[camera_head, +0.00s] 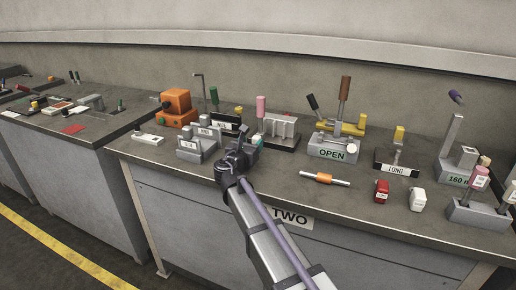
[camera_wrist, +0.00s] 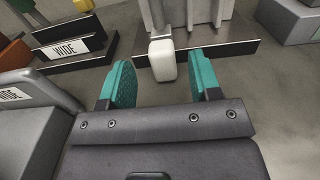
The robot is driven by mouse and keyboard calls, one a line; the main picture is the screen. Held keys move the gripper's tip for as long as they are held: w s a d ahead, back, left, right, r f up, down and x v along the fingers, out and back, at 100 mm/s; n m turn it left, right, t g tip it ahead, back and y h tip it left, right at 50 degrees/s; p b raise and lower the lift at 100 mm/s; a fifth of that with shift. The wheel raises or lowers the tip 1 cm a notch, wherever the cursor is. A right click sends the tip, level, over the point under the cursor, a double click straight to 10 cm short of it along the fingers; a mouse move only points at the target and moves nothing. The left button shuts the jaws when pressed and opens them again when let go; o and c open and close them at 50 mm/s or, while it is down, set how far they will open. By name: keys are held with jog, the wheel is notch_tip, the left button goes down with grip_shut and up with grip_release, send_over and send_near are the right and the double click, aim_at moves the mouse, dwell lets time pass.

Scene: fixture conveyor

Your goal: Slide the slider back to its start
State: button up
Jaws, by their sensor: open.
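My gripper (camera_head: 249,142) is over the table marked TWO, in front of a grey fixture on a dark base (camera_head: 284,130). In the wrist view its two teal fingers (camera_wrist: 162,82) are apart with nothing gripped. A white rounded block (camera_wrist: 163,60), seemingly the slider's knob, stands just ahead, in line with the gap between the fingers. Behind it is the grey upright body of the fixture (camera_wrist: 195,14). In the head view my gripper largely hides the block. I cannot tell how far along its travel the slider is.
Grey labelled blocks (camera_head: 189,149) stand close to the left of my gripper; one shows at the left of the wrist view (camera_wrist: 32,115). A WIDE-labelled fixture (camera_wrist: 72,48) is beyond. The OPEN fixture (camera_head: 331,152) and an orange-banded rod (camera_head: 323,178) are to the right.

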aim_at(258, 135)
jog(key=x, duration=0.6)
jog(key=shift+w+d+r, duration=0.1)
jog(key=shift+w+d, duration=0.05)
jog(key=shift+w, duration=0.2)
grip_shut()
